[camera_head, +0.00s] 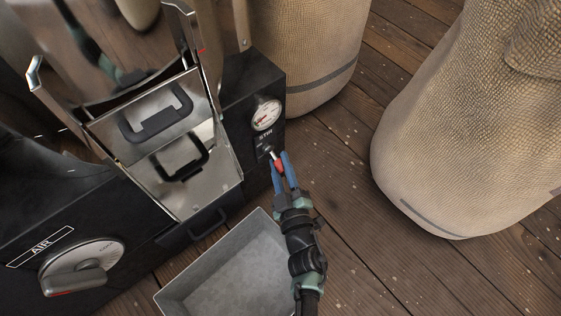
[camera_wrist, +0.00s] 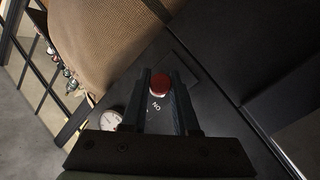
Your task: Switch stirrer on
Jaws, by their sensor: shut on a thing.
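The stirrer switch (camera_head: 273,156) is a small silver lever with a red tip, on the black panel under the "STIR" label. In the wrist view its red tip (camera_wrist: 159,83) shows between the fingers, with "ON" lettering just beside it. My gripper (camera_head: 280,164) has its blue fingers at the lever, shut on it. The lever's base is partly hidden, and its exact tilt cannot be told.
A round gauge (camera_head: 266,115) sits above the switch. A steel chute with black handles (camera_head: 155,118) is to the left, and an AIR dial (camera_head: 82,266) is lower left. A grey metal tray (camera_head: 232,268) lies below. Burlap sacks (camera_head: 470,120) stand right and behind.

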